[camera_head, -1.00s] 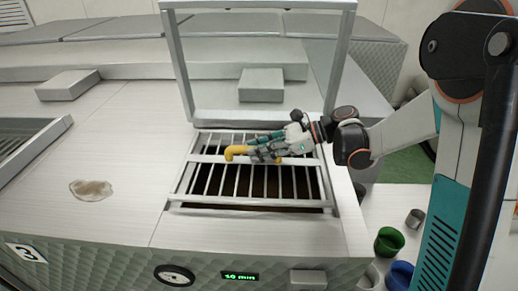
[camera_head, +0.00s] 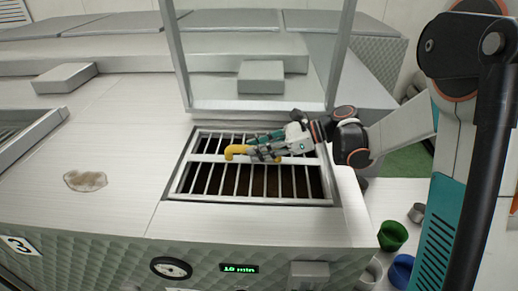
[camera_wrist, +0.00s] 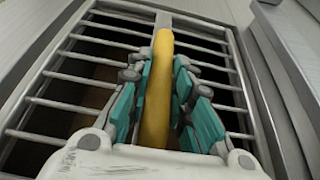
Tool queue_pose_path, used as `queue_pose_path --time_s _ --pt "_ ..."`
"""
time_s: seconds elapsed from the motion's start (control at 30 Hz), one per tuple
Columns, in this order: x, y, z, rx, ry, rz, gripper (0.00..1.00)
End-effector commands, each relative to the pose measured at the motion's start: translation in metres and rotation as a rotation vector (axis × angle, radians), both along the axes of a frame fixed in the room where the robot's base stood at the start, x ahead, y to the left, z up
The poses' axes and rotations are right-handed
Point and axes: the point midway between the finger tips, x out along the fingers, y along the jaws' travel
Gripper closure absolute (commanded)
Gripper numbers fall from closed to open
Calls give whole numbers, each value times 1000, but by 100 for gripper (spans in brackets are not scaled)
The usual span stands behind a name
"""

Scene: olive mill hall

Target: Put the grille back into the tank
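The grille (camera_head: 205,180) is a light metal frame with several bars and a yellow handle (camera_head: 236,151). It lies over the dark opening of the tank (camera_head: 330,200), its frame close to the opening's edges; I cannot tell whether it is fully seated. My gripper (camera_head: 262,149) is shut on the yellow handle. In the wrist view the teal fingers of my gripper (camera_wrist: 160,100) sit on both sides of the handle (camera_wrist: 162,60), with the grille's bars (camera_wrist: 75,80) below. Part of the handle is hidden by the fingers.
A raised clear lid with a metal frame (camera_head: 180,65) stands behind the opening. A brownish puddle (camera_head: 85,181) lies on the tank top at left. A gauge (camera_head: 171,268) and a green display (camera_head: 239,268) are on the front. Green (camera_head: 392,236) and blue (camera_head: 401,270) containers stand at right.

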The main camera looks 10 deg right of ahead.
Motion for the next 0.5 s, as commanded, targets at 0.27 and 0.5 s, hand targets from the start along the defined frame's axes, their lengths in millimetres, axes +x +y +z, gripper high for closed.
queue_pose_path --time_s 0.27,0.5 --pt "0 0 0 1 0 0 57" --pt "0 -4 1 -1 0 -1 57"
